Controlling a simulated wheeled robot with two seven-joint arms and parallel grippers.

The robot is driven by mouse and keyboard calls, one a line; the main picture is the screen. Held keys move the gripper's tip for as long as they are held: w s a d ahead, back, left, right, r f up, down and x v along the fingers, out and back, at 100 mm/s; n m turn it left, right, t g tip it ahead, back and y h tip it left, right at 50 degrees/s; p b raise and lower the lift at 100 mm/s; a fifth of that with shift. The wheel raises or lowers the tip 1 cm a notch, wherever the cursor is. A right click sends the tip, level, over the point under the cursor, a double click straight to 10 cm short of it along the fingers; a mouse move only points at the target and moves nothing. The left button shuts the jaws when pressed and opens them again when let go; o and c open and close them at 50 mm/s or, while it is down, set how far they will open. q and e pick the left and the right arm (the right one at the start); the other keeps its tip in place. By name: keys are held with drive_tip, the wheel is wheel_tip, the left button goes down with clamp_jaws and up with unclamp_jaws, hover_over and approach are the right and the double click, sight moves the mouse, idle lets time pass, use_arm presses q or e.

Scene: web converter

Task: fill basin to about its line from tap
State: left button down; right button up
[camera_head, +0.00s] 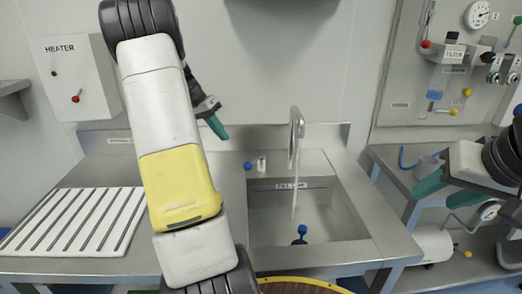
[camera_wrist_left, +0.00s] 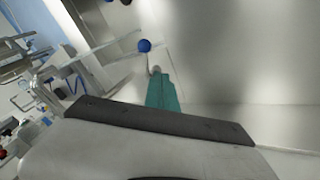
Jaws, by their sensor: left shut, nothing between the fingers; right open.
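The steel basin (camera_head: 345,215) is sunk in the counter, with a blue line and a label (camera_head: 290,186) on its back wall. The tap (camera_head: 297,125) stands behind it, and a thin pale stream (camera_head: 295,190) hangs from its spout into the basin. I cannot make out the water level. A blue plug-like piece (camera_head: 301,232) shows low in the basin. A blue knob (camera_head: 248,166) is left of the tap; a blue ball (camera_wrist_left: 144,45) shows in the left wrist view. My left gripper (camera_head: 217,128) is shut and empty, above and left of the knob. My right gripper (camera_head: 441,191) is open, right of the basin.
A white slatted rack (camera_head: 75,222) lies on the left counter. A heater box (camera_head: 72,78) hangs on the left wall. The right panel carries a filter bottle (camera_head: 446,72), valves and a gauge (camera_head: 478,14). A round wooden-topped thing (camera_head: 300,287) stands in front of the basin.

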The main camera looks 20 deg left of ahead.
use_arm(q)
drive_tip(key=shift+m+t+h, duration=0.3)
drive_tip(key=shift+t, duration=0.2)
drive_tip(key=x, duration=0.3)
drive_tip(key=s+d+x, duration=0.1)
drive_tip(key=x, duration=0.6)
drive_tip(key=shift+d, duration=0.4)
drive_tip(key=shift+s+d+f, duration=0.1)
drive_tip(key=shift+s+d, duration=0.05)
drive_tip(key=shift+d, duration=0.4)
